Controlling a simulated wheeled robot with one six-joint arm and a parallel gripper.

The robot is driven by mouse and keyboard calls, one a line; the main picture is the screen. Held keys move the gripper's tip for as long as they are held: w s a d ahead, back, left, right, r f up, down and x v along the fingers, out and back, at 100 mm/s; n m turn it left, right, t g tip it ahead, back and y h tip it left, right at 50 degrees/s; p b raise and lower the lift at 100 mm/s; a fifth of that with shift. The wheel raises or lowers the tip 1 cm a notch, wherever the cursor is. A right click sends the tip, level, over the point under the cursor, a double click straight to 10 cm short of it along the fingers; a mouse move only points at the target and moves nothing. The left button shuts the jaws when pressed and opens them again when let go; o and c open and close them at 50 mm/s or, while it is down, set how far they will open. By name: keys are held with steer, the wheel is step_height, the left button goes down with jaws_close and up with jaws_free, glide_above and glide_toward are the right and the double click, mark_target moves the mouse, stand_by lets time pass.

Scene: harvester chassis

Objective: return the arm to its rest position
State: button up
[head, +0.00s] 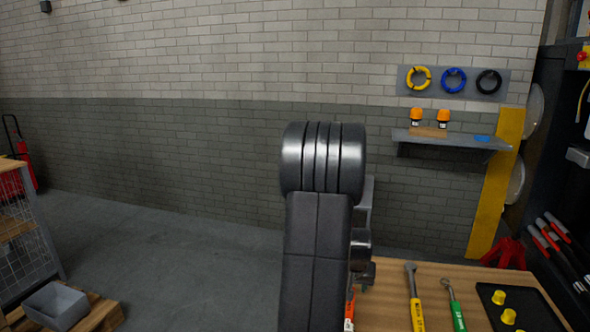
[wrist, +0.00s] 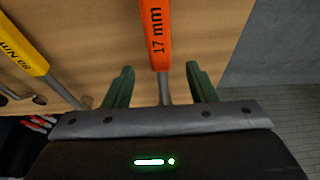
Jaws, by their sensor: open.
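My arm (head: 318,240) rises upright in the middle of the head view, dark and bulky. The gripper itself is hidden there. In the wrist view my gripper (wrist: 160,76) has its two green fingers spread apart, with nothing held between them. A tool with an orange handle marked "17 mm" (wrist: 156,35) lies over the wooden bench top (wrist: 105,30), and its grey shaft shows between the fingers with a gap on each side. Part of the orange handle (head: 349,312) also shows beside my arm in the head view.
A yellow-handled tool (head: 416,312), a green-handled tool (head: 457,314) and a black tray (head: 539,313) with yellow caps lie on the bench (head: 385,300). A wall shelf (head: 450,139) is at the right. A grey bin (head: 57,305) stands lower left. The floor left of my arm is clear.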

steer(key=x, duration=0.4)
steer(key=shift+w+p, duration=0.1)
steer(key=shift+p, duration=0.2)
steer(key=shift+r+p, duration=0.45)
steer(key=shift+r, duration=0.15)
steer(key=shift+f, duration=0.1)
